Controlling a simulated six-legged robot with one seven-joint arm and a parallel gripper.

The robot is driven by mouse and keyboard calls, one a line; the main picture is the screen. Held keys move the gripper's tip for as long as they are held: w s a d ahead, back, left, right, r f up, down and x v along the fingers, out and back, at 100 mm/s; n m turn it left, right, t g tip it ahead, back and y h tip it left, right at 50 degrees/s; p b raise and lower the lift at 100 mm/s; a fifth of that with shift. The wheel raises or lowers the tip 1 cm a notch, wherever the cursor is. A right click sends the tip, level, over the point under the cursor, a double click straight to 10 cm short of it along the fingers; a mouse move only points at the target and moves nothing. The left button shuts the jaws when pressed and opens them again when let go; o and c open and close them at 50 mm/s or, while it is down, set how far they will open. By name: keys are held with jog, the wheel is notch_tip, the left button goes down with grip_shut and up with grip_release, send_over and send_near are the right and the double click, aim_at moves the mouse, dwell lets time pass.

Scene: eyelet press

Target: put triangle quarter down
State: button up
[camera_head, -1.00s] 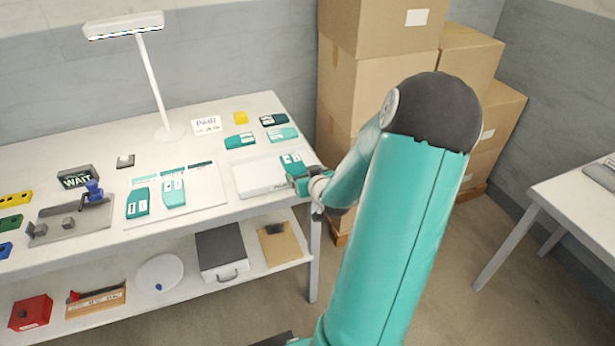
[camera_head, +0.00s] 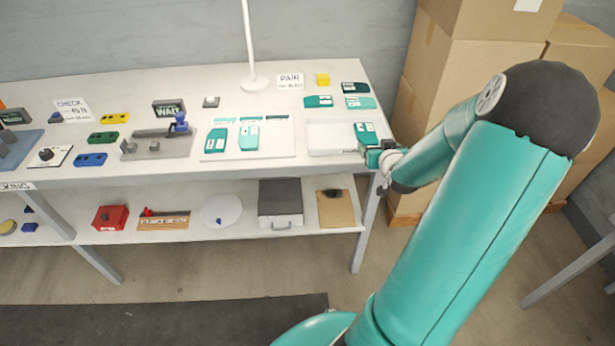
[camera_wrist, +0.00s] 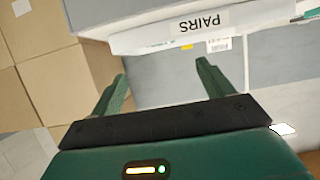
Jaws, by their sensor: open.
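Several teal and dark green quarters with white markings lie on the bench; I cannot make out which carries a triangle. One teal quarter (camera_head: 366,131) is at the right end of the shallow white tray (camera_head: 325,139), just behind my gripper (camera_head: 377,156). My gripper is at the tray's front right corner. In the wrist view, my gripper's two green fingers (camera_wrist: 163,80) stand apart with nothing between them. The tray front (camera_wrist: 140,38) with its PAIRS label (camera_wrist: 200,22) is beyond the fingertips. Two teal quarters (camera_head: 216,139) (camera_head: 249,137) lie on the white board (camera_head: 275,147).
Behind the tray are more quarters (camera_head: 318,101), a yellow block (camera_head: 322,79) and the PAIR card (camera_head: 290,81). A lamp post (camera_head: 249,50) stands behind the board. Cardboard boxes (camera_head: 445,85) are stacked right of the bench. The lower shelf holds a grey case (camera_head: 281,203).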

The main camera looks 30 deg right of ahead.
jog(key=w+a+r+n+g+y, duration=0.1)
jog(key=a+r, duration=0.3)
jog(key=a, duration=0.4)
jog(key=a+r+n+g+y, duration=0.1)
jog(key=a+r+n+g, duration=0.1)
jog(key=a+r, duration=0.35)
jog(key=w+a+r+n+g, duration=0.1)
jog(key=a+r, duration=0.1)
jog(key=a, duration=0.7)
jog(key=s+a+r+n+g+y, duration=0.1)
jog(key=s+a+r+y, duration=0.1)
jog(key=s+a, duration=0.5)
jog(key=s+a+r+n+g+y, duration=0.1)
jog(key=s+a+r, duration=0.3)
jog(key=s+a, duration=0.4)
jog(key=a+y, duration=0.1)
jog(key=a, duration=0.3)
jog(key=shift+r+y, duration=0.3)
jog(key=shift+r, duration=0.05)
